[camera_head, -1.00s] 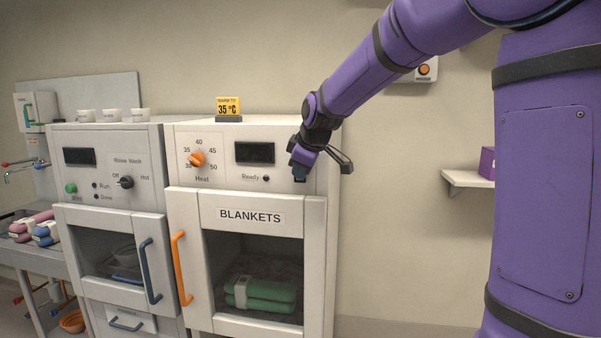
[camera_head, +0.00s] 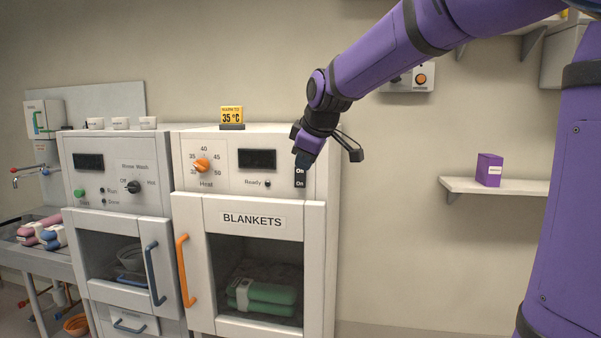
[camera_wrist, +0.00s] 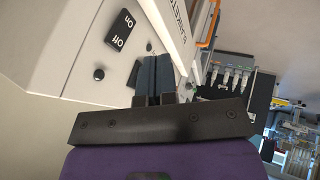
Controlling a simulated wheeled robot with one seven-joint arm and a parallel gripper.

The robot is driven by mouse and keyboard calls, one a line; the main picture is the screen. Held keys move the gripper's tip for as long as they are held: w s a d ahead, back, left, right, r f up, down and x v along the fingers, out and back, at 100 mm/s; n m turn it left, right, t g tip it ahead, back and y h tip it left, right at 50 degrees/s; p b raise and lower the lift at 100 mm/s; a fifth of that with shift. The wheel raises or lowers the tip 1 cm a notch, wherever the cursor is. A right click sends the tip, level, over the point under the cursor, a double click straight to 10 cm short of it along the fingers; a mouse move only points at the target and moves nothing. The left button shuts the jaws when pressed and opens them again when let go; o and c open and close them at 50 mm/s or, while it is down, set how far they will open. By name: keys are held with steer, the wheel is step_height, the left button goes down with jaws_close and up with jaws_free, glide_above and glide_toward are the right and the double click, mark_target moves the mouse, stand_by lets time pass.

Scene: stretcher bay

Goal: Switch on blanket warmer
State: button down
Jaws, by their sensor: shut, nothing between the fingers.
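The blanket warmer (camera_head: 315,228) is the white cabinet labelled BLANKETS in the head view. Its black rocker switch (camera_head: 299,180) is at the right of the control panel, with On on its lower half. The switch also shows in the wrist view (camera_wrist: 120,30), marked On and Off. My gripper (camera_head: 303,162) is shut and empty, its tips close to the top of the switch in the head view. In the wrist view its dark blue fingers (camera_wrist: 154,75) are together, apart from the switch. The warmer's display (camera_head: 257,159) and Ready lamp (camera_head: 268,183) look dark.
An orange Heat knob (camera_head: 202,166) and orange door handle (camera_head: 183,270) are on the warmer. A WARM TO 35 °C sign (camera_head: 231,115) stands on top. A Rinse Wash cabinet (camera_head: 120,200) adjoins it at left. A wall shelf (camera_head: 500,187) holds a purple box (camera_head: 489,170).

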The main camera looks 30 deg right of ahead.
mark_target(301, 181)
steer(key=v, duration=0.2)
steer(key=shift+s+r, duration=0.15)
steer(key=shift+s, duration=0.15)
steer(key=shift+w+d, duration=0.15)
steer(key=shift+w, duration=0.05)
stand_by(0.5)
steer(key=x, duration=0.3)
steer(key=d+x, duration=0.1)
steer(key=x, duration=0.3)
steer(key=w+x, duration=0.1)
steer(key=x, duration=0.3)
steer(key=shift+d+r, duration=0.15)
steer(key=shift+d, duration=0.1)
steer(key=shift+w+d, duration=0.5)
steer(key=shift+w, duration=0.25)
steer(key=shift+d, duration=0.1)
